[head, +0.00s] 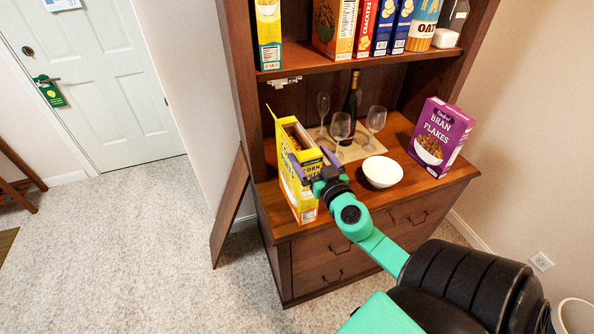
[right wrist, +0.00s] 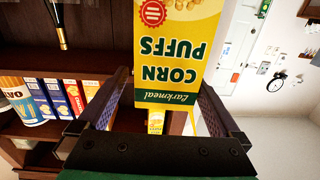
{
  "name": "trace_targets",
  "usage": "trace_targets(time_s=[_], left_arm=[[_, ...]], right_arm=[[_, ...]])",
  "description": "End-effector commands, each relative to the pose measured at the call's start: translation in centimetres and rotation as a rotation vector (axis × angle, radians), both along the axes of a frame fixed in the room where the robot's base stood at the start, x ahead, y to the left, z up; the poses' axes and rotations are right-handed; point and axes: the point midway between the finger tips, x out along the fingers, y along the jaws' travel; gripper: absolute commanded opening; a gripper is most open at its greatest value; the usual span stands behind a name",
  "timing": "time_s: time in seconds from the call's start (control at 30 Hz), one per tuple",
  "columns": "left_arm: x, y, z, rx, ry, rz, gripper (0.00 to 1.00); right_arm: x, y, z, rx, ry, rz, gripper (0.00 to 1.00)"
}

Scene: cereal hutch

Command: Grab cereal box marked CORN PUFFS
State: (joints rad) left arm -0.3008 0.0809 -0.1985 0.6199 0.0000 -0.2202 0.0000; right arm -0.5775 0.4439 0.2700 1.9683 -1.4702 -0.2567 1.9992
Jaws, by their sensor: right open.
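The yellow CORN PUFFS box (head: 290,184) stands on the left front of the hutch counter, its top flaps open. In the right wrist view the CORN PUFFS box (right wrist: 180,50) appears upside down, with its lettered face between my fingers. My right gripper (head: 307,156) is open at the upper part of the box, one purple finger on each side. In the right wrist view my right gripper (right wrist: 163,84) shows some room between each finger and the box. I cannot tell whether either finger touches it. My left gripper is not in view.
On the counter (head: 400,192) are a white bowl (head: 382,172), stemmed glasses (head: 375,120), a dark bottle (head: 351,105) and a purple BRAN FLAKES box (head: 440,137). The shelf above (head: 300,64) holds several other boxes.

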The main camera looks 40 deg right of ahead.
Motion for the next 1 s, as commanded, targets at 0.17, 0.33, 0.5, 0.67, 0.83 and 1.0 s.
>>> trace_targets(time_s=[0.17, 0.33, 0.5, 0.67, 0.83, 1.0], left_arm=[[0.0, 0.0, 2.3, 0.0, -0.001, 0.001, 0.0], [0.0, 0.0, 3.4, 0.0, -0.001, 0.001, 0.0], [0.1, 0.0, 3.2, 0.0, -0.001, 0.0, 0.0], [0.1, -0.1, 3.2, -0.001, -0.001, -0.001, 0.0], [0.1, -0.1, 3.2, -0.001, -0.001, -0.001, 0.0], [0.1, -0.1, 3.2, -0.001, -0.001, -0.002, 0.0]], right_arm=[[2.5, -0.4, 0.7, -0.003, 0.001, 0.001, 1.0], [5.2, -1.1, 0.2, -0.001, 0.001, 0.0, 1.0], [5.5, -1.1, -0.3, 0.001, 0.003, 0.0, 1.0], [5.5, -1.1, -0.2, 0.002, 0.002, 0.0, 0.66], [5.5, -1.1, -0.2, 0.002, 0.002, 0.0, 0.01], [5.5, -1.1, -0.1, 0.001, -0.001, 0.0, 0.0]])
